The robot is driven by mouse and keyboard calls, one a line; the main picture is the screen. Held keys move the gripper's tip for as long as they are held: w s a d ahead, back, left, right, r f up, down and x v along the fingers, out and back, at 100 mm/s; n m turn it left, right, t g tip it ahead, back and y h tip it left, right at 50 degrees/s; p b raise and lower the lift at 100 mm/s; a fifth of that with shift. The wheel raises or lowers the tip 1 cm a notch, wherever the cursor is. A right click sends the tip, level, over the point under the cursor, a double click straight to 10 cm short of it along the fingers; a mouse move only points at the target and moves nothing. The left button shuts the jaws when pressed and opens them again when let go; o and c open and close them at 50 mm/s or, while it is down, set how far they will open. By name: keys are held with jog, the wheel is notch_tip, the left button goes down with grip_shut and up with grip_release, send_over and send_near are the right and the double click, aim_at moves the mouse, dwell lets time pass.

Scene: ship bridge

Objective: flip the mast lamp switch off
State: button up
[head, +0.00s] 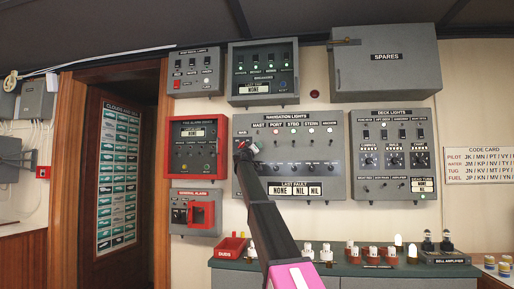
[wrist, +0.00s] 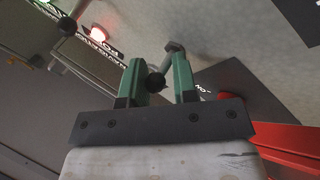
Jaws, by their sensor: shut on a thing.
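The navigation lights panel (head: 290,183) is a grey wall box with labelled columns, MAST at its upper left. My gripper (head: 246,149) is at that column, just below the MAST label (head: 257,122), and covers its controls in the head view. In the wrist view, the two green fingers of my gripper (wrist: 158,84) are closed around a small metal toggle lever (wrist: 174,47), which appears to be the mast lamp switch. Its dark round base shows between the fingers. Which way the lever is set cannot be told.
A red lamp (wrist: 98,33) glows beside the PORT label. A red-framed alarm box (head: 192,148) hangs close left of the panel. The deck lights panel (head: 394,190) is to the right. A counter (head: 225,264) with several small lamps and a red tray (head: 231,248) stands below.

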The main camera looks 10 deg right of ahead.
jog(key=shift+w+f+m+t+h, duration=0.1)
jog(key=shift+f+m+t+h, duration=0.1)
jog(key=shift+m+h, duration=0.3)
jog(key=shift+w+f+m+t+h, duration=0.15)
jog(key=shift+m+h, duration=0.15)
jog(key=shift+h, duration=0.4)
jog(key=o, duration=0.9)
jog(key=shift+s+r+y, duration=0.1)
jog(key=shift+y, duration=0.2)
